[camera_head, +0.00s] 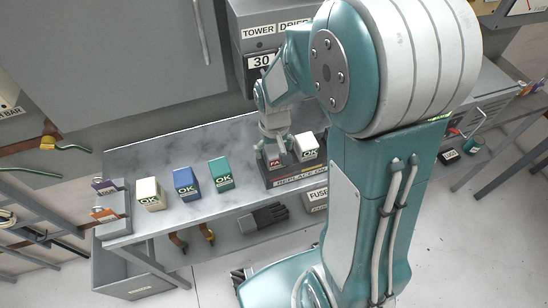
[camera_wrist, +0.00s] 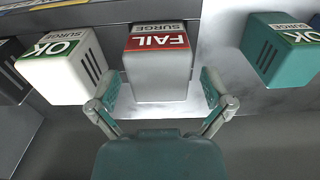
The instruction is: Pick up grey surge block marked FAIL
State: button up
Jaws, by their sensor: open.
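The grey surge block (camera_wrist: 158,85) has a red label reading FAIL and sits upright in the middle of the wrist view. In the head view only its red label (camera_head: 277,162) shows clearly, and my arm hides much of the block. It stands in a dark tray (camera_head: 290,180) marked REPLACE, beside a white OK block (camera_head: 307,148). That white block also shows at the left of the wrist view (camera_wrist: 75,85). My gripper (camera_wrist: 158,92) is open, with one finger near each lower side of the grey block. I cannot tell whether the fingers touch it.
On the grey bench (camera_head: 135,160), a cream OK block (camera_head: 149,195), a blue OK block (camera_head: 186,184) and a green OK block (camera_head: 221,174) stand left of the tray. The green block (camera_wrist: 275,55) is right of my gripper in the wrist view. A cabinet marked TOWER (camera_head: 259,42) rises behind.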

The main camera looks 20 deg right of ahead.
jog(key=c, duration=1.2)
jog(key=shift+r, duration=0.1)
